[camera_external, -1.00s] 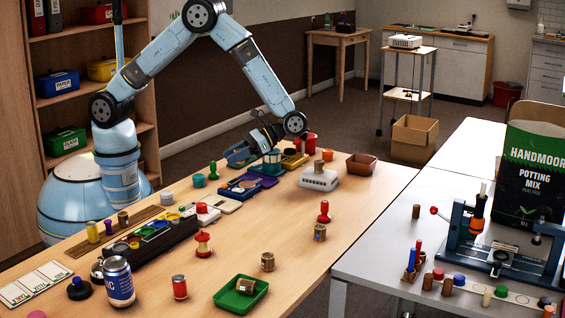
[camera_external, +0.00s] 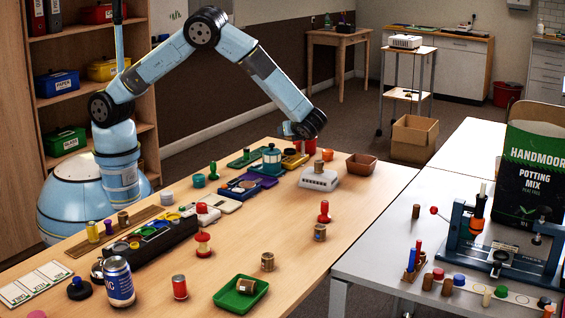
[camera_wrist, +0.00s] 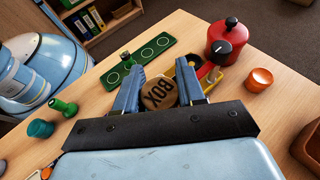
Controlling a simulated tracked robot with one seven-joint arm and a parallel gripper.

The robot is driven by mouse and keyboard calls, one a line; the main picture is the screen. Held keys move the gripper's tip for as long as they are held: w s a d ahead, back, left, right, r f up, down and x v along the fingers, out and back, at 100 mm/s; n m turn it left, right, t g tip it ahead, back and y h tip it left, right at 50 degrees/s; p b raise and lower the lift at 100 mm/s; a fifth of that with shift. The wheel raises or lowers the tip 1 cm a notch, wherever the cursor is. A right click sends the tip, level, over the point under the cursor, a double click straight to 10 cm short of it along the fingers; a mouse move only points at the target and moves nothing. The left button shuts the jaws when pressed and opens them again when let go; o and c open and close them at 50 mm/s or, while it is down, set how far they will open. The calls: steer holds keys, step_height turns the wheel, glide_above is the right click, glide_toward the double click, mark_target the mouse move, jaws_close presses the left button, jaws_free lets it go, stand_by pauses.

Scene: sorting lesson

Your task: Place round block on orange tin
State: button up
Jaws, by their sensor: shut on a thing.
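In the wrist view my gripper (camera_wrist: 161,74) is shut on a round wooden block (camera_wrist: 158,96) with the dark lettering BOX on its face. The block sits between the two blue fingers. A small orange tin (camera_wrist: 260,79) stands on the table to the right of the fingers, apart from the block. It also shows in the external view (camera_external: 327,155), near the table's far edge. In that view the end of my arm is above the far part of the table, left of the tin, and the held block is not clearly visible.
A red pot (camera_wrist: 226,41) with a dark knob stands beyond the fingers. A yellow holder (camera_wrist: 187,78) is close to the right finger. A green strip with white rings (camera_wrist: 156,57) lies beyond the left finger. A white box (camera_external: 319,180) and brown tray (camera_external: 361,163) are nearby.

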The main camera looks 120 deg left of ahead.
steer(key=w+a+r+m+t+y, duration=0.1)
steer(key=a+r+m+t+y, duration=0.15)
steer(key=a, duration=0.35)
steer(key=w+a+r+m+t+y, duration=0.1)
steer(key=a+r+m+t+y, duration=0.1)
steer(key=a+m+t, duration=0.3)
step_height(320, 180, up, 6)
steer(key=m+t+y, duration=0.1)
steer(key=m+t, duration=0.2)
steer(key=t, duration=0.1)
glide_above(328, 155)
steer(key=s+a, duration=0.1)
steer(key=a, duration=0.3)
steer(key=shift+m, duration=0.25)
step_height(328, 155, down, 16)
steer(key=shift+d, duration=0.1)
steer(key=shift+f, duration=2.3)
steer(key=o, duration=1)
